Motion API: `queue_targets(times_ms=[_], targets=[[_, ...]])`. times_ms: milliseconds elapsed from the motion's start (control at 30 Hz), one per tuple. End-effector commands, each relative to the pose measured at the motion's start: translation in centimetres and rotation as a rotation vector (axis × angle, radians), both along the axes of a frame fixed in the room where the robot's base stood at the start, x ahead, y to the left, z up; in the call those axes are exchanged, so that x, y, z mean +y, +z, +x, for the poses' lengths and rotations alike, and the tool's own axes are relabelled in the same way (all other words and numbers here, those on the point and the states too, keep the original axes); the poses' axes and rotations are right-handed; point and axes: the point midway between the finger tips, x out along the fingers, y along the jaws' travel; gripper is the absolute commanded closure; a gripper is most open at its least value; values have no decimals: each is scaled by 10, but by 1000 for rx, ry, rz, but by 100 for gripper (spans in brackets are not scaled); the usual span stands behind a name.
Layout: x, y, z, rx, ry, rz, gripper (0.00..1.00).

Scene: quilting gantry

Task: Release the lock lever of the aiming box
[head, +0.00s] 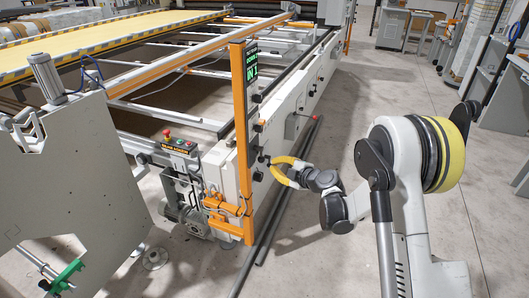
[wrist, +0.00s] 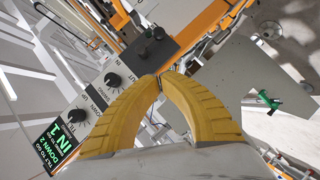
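My gripper (head: 270,164) has two yellow curved fingers and is beside the white side of the gantry. In the wrist view the fingertips of my gripper (wrist: 160,76) meet or nearly meet. They are at the lower edge of a small black box (wrist: 152,49) with dark knobs, which may be the aiming box. I cannot tell whether the tips touch it or pinch something thin. I cannot pick out the lock lever with certainty. In the head view the fingers partly hide this spot.
An orange post (head: 241,140) with a green-lit display (head: 251,62) stands left of my gripper. A control box with a red button (head: 167,133) is further left. The wrist view shows labelled dials (wrist: 112,80) left of the fingers. Floor (head: 345,95) is clear to the right.

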Motion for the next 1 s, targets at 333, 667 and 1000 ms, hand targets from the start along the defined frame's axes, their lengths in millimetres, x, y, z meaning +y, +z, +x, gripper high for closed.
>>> queue_targets(times_ms=[333,667,1000], targets=[[1,-1,1,-3,2,-2,100],[26,-17,29,-3,3,-2,100],[62,-41,81,-3,0,-2,100]])
